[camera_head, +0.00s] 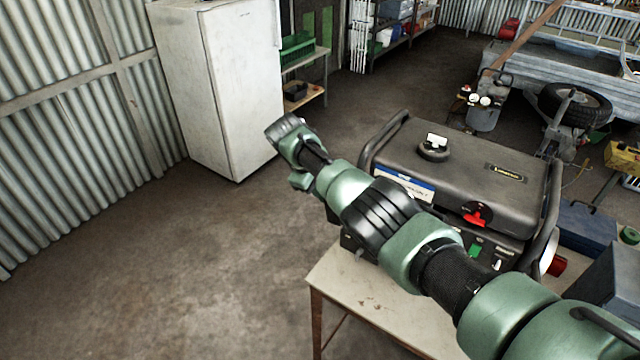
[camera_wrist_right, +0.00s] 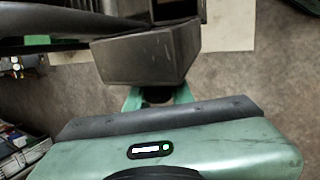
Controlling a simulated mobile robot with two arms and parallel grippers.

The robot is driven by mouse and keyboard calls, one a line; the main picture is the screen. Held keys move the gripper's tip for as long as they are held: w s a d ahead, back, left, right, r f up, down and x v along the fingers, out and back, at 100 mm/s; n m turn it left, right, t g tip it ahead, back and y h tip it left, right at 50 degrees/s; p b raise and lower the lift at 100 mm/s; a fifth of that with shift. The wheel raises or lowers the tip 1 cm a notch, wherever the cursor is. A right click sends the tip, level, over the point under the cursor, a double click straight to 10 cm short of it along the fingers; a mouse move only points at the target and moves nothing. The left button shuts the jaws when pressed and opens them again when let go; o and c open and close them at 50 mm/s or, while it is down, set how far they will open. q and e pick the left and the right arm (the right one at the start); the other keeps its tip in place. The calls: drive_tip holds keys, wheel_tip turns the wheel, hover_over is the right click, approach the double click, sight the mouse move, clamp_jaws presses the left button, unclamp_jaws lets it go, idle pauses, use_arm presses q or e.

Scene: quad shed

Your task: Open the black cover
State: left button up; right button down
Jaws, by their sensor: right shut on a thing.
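A black generator (camera_head: 470,165) stands on a pale table, with a knob cap on top and a red switch on its front. My right arm reaches across its front left corner in the head view. In the right wrist view a dark, angular box-like piece, which looks like the black cover (camera_wrist_right: 145,58), stands out from the generator's side. My right gripper (camera_wrist_right: 158,95) is shut at its lower edge; the exact contact is hidden. In the head view the cover is hidden, apparently behind my arm. My left gripper is not in view.
The table (camera_head: 365,290) has bare surface at its front left. A white fridge (camera_head: 225,85) stands behind to the left. Blue boxes (camera_head: 590,230) are to the right, and a trailer (camera_head: 570,75) is at the back right. The floor at left is clear.

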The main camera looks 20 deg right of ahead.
idle(0.3)
drive_tip(key=c, duration=1.3)
unclamp_jaws()
drive_tip(key=b+v, duration=0.1)
drive_tip(key=v, duration=0.6)
drive_tip(key=shift+a+r, duration=0.15)
drive_tip(key=shift+r, duration=0.15)
